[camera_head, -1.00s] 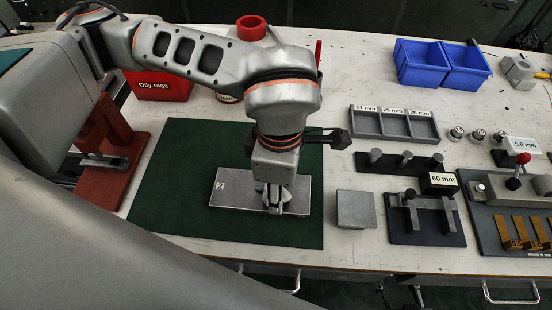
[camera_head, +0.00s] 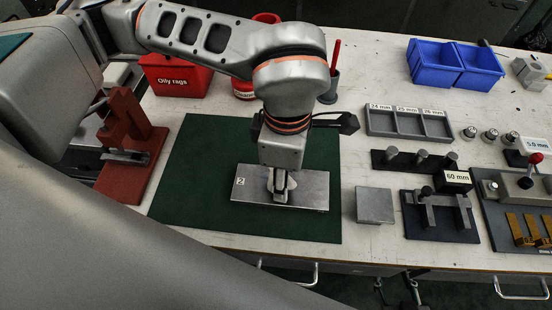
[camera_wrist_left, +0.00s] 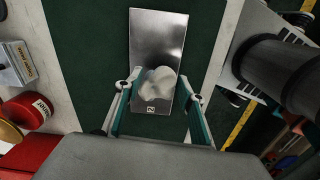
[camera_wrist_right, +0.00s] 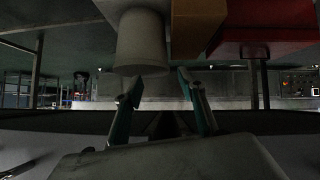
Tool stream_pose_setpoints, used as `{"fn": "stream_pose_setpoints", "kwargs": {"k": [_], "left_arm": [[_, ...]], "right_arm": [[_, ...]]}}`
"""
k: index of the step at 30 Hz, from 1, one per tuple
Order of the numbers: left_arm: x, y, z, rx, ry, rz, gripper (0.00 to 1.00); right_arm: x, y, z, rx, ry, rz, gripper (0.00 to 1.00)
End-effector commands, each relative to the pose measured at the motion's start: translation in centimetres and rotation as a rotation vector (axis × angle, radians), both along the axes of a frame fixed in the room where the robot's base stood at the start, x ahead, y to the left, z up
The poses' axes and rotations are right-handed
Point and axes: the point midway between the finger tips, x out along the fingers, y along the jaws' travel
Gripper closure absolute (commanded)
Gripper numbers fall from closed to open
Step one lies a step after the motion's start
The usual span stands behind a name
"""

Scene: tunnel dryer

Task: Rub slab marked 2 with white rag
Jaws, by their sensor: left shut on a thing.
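The slab marked 2 (camera_head: 313,194) is a flat grey metal plate lying on a green mat (camera_head: 185,195). Its "2" label is at its left end in the head view. In the head view the gripper hides most of the rag. My right gripper (camera_wrist_right: 158,86) has its fingers apart and empty in the right wrist view, away from the slab.
A small grey block (camera_head: 375,205) lies right of the mat. Further right are a labelled tray (camera_head: 408,134), dark fixtures (camera_head: 440,218) and blue bins (camera_head: 434,77). A red stand (camera_head: 130,150) is at left, with a red "Oily rags" box (camera_head: 175,86) behind the mat.

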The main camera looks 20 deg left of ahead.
Motion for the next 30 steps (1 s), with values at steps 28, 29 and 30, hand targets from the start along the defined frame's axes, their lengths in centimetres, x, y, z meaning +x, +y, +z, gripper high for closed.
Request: {"fn": "stream_pose_setpoints", "kwargs": {"k": [28, 29, 30], "left_arm": [[0.1, -0.8, 5.5, 0.0, 0.004, 0.006, 0.78], [0.1, -0.8, 5.5, 0.0, 0.004, 0.006, 0.78], [0.1, -0.8, 5.5, 0.0, 0.004, 0.006, 0.78]], "right_arm": [[-0.2, 0.0, 1.2, 0.015, 0.004, -0.011, 0.6], [-0.2, 0.0, 1.2, 0.014, 0.004, -0.011, 0.6], [-0.2, -0.1, 1.2, 0.013, 0.004, -0.01, 0.6]]}}
